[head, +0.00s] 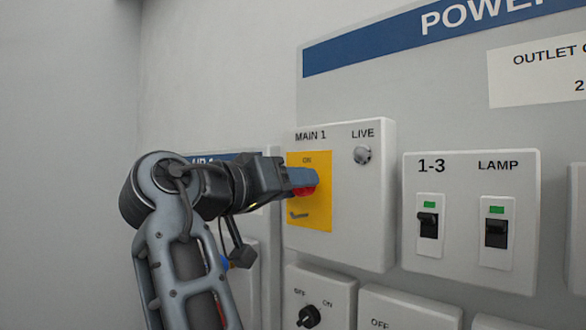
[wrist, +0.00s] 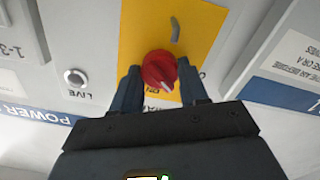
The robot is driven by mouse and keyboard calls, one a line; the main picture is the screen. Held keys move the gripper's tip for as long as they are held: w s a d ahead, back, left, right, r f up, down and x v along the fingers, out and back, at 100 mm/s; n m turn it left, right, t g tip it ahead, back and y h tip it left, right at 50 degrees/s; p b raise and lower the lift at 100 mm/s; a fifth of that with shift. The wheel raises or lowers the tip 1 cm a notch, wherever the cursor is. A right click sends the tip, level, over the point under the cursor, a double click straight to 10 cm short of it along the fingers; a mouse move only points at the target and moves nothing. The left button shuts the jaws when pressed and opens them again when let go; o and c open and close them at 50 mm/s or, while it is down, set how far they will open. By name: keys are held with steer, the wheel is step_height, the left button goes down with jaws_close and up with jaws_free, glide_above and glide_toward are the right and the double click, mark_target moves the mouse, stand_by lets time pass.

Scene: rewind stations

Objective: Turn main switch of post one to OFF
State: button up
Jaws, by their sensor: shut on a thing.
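The MAIN 1 box (head: 350,225) carries a yellow plate (head: 309,222) with a red rotary knob (head: 304,191), mostly hidden by my gripper in the head view. My gripper (head: 304,178) is at the plate, its fingers around the knob. In the wrist view, which is upside down, the red knob (wrist: 159,69) sits between my two fingers (wrist: 158,82). Its white pointer line aims toward the ON lettering, slightly slanted. A small grey part (wrist: 175,30) is on the plate below the knob. The round LIVE indicator (head: 363,155) looks grey.
A 1-3 and LAMP switch box (head: 470,260) stands to the right, both toggles with green marks. A black OFF/ON knob (head: 309,316) is just below the main box. Another panel lies behind my arm at left. The wall farther left is bare.

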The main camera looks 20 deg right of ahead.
steer(key=n+p, duration=0.3)
steer(key=shift+r+n, duration=0.25)
steer(key=shift+n, duration=0.05)
steer(key=shift+f+n+p, duration=0.15)
steer(key=shift+n+p, duration=1.15)
steer(key=shift+p, duration=0.05)
steer(key=shift+a, duration=0.1)
steer(key=o, duration=1.1)
steer(key=shift+f, duration=0.1)
steer(key=shift+c, duration=0.2)
steer(key=b+v, duration=0.1)
steer(key=v, duration=0.6)
steer(key=shift+a+b, duration=0.3)
steer(key=shift+b, duration=0.05)
steer(key=shift+s, duration=0.1)
